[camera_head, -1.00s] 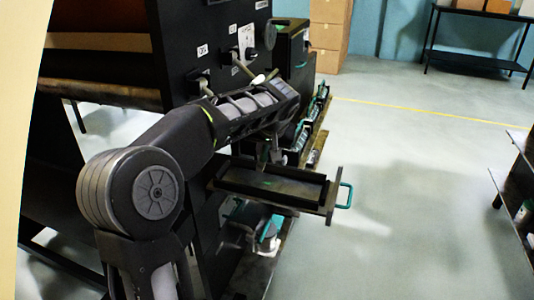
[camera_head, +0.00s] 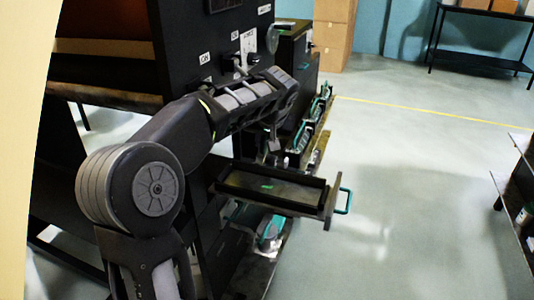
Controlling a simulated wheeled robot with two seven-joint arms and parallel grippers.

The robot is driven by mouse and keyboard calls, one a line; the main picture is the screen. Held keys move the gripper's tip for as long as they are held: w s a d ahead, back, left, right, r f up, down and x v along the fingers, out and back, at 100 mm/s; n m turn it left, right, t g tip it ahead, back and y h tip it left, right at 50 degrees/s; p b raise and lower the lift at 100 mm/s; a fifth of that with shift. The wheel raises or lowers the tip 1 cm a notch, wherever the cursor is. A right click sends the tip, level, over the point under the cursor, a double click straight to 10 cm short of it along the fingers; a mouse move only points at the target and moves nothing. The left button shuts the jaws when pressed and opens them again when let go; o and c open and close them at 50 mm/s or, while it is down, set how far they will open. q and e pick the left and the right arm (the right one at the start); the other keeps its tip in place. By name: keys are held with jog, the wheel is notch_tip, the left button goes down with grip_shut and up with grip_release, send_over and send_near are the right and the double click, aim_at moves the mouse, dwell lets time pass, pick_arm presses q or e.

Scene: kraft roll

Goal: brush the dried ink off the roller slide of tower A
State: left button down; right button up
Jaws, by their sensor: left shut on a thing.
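The slide of the tower is pulled out as a dark, shallow tray (camera_head: 310,194) with a teal handle (camera_head: 344,201) at its right end. A small green patch (camera_head: 267,186) shows on its floor; I cannot tell whether it is ink. My left arm reaches in from the left, and my left gripper (camera_head: 272,143) points down above the back edge of the slide, apart from the tray floor. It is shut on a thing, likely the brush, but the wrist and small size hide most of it. My right gripper is out of view.
The black machine panel (camera_head: 190,40) with white labels stands close behind my left arm. More teal-handled units (camera_head: 318,105) line the machine's side, and one (camera_head: 270,232) sits below the slide. A dark shelf (camera_head: 515,205) stands at the right. The floor between is clear.

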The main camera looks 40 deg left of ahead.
pick_arm(q)
jog(key=shift+f+b, duration=0.5)
jog(key=shift+b, duration=0.1)
jog(key=shift+d+r, duration=0.1)
jog(key=shift+r, duration=0.4)
jog(key=shift+f, duration=0.15)
dwell(0.3)
